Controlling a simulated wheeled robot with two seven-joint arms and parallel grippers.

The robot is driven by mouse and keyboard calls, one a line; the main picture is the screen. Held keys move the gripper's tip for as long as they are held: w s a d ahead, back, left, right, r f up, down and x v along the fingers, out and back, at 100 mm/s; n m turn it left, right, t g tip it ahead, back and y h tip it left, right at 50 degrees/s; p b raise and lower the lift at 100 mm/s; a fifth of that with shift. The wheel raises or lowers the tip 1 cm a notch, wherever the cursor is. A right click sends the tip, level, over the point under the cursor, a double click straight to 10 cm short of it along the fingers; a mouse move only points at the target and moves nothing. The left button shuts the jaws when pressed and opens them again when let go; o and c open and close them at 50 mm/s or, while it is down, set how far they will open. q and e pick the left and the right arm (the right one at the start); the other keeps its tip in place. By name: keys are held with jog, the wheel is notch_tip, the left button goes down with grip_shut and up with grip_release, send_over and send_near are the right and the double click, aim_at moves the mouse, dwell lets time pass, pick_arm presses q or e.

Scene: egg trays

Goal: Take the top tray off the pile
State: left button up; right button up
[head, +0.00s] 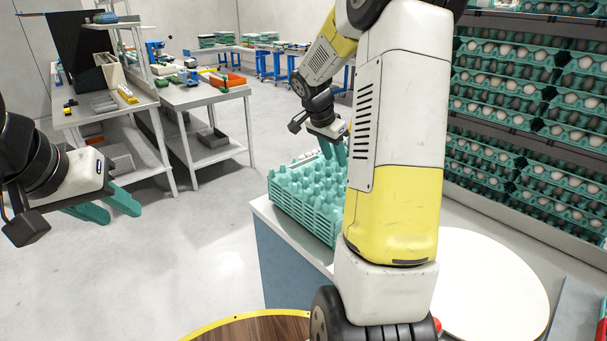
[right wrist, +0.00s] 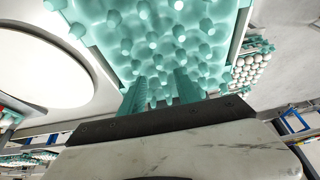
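A pile of teal egg trays (head: 303,203) stands on the near counter. Its top tray (head: 300,181) shows rows of bumps and no eggs. The top tray fills the upper middle of the right wrist view (right wrist: 150,30). My right gripper (head: 334,154) points down at the far side of the pile, close to the top tray. Its two teal fingers (right wrist: 160,88) are apart, with nothing clearly held between them; contact with the tray cannot be told. My right arm hides the pile's right part. My left gripper (head: 108,206) is open and empty at the far left, away from the pile.
The pile sits near the left edge of a white counter (head: 264,208). A round white disc (head: 490,285) lies to its right. Racks of egg-filled trays (head: 510,85) stand at right. Grey workbenches (head: 205,95) stand at back left. The floor between is clear.

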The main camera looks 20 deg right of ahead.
aim_at(339, 175)
jog(key=x, duration=0.7)
jog(key=shift+s+a, duration=0.1)
grip_shut()
dwell(1.2)
